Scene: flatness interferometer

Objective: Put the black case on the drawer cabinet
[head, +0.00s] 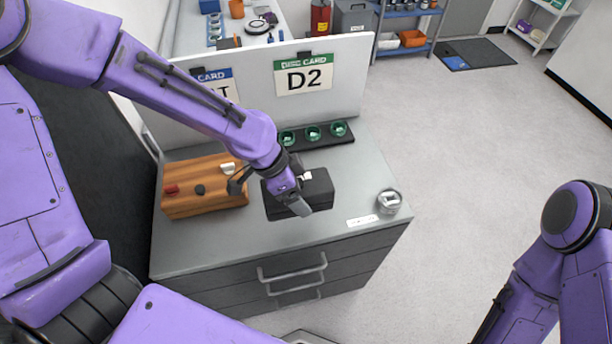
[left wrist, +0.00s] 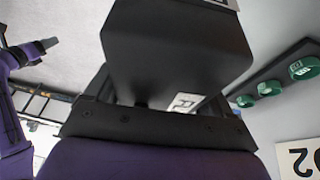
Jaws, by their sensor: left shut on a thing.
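The black case (head: 319,186) is a dark box above the grey top of the drawer cabinet (head: 215,246) in the head view. My left gripper (head: 280,194) is shut on the case, reaching it from the upper left. In the left wrist view the case (left wrist: 175,45) fills the upper middle, close in front of the gripper, with a small white label on it. Whether its underside touches the cabinet top cannot be told. My right arm shows at the right edge of the head view, with its gripper out of sight.
A wooden block with small knobs (head: 205,202) stands left of the case. A black strip with green-rimmed cups (head: 313,138) lies behind it. A clear round jar (head: 389,202) and a white label (head: 362,221) are at the right. A white panel with a D2 card (head: 303,78) stands behind.

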